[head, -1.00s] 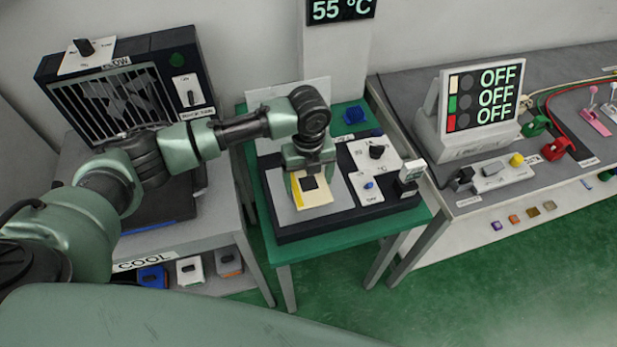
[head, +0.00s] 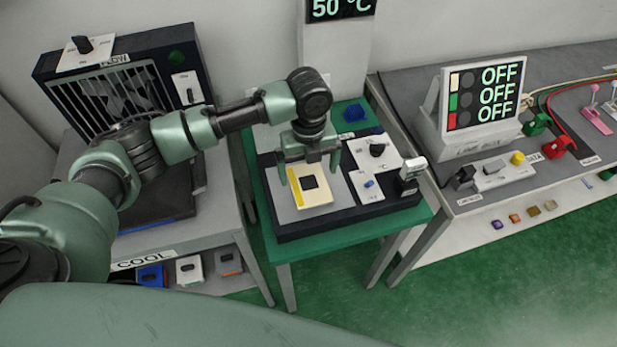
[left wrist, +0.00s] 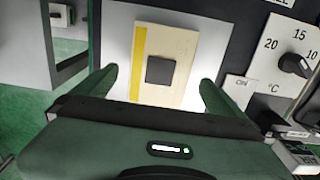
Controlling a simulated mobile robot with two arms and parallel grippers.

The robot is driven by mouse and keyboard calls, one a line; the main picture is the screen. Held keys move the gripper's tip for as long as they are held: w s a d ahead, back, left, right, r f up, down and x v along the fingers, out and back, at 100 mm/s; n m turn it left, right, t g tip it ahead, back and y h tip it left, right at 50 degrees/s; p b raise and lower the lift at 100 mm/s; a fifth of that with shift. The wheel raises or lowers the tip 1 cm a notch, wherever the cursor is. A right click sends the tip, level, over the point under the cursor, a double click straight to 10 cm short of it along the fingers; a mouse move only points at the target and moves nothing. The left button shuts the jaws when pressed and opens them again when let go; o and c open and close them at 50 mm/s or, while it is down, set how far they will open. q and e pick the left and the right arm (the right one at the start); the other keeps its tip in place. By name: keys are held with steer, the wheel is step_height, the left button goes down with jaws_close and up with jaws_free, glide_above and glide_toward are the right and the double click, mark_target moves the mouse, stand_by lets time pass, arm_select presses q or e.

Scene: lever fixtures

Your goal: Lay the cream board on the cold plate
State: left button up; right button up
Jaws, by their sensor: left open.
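The cream board (head: 318,197), with a yellow strip along its left edge and a black square in its middle, lies flat on the grey plate (head: 342,192) of the black unit on the green table. In the left wrist view, the board (left wrist: 186,60) shows flat on the pale plate (left wrist: 119,38). My left gripper (head: 309,163) is open and empty above the board; its fingers stand apart on both sides of it in the left wrist view (left wrist: 157,84). My right gripper is not in view.
A knob panel (head: 388,149) and a small switch (head: 368,184) sit right of the plate. A display above reads 50 °C (head: 340,8). A fan unit (head: 115,95) stands left. An OFF-light box (head: 480,95) stands on the right bench.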

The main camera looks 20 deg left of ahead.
mark_target(309, 183)
arm_select(q)
step_height(309, 183, up, 9)
steer(key=b, duration=0.1)
steer(key=shift+f, duration=0.2)
steer(key=shift+s+f, duration=0.1)
stand_by(0.4)
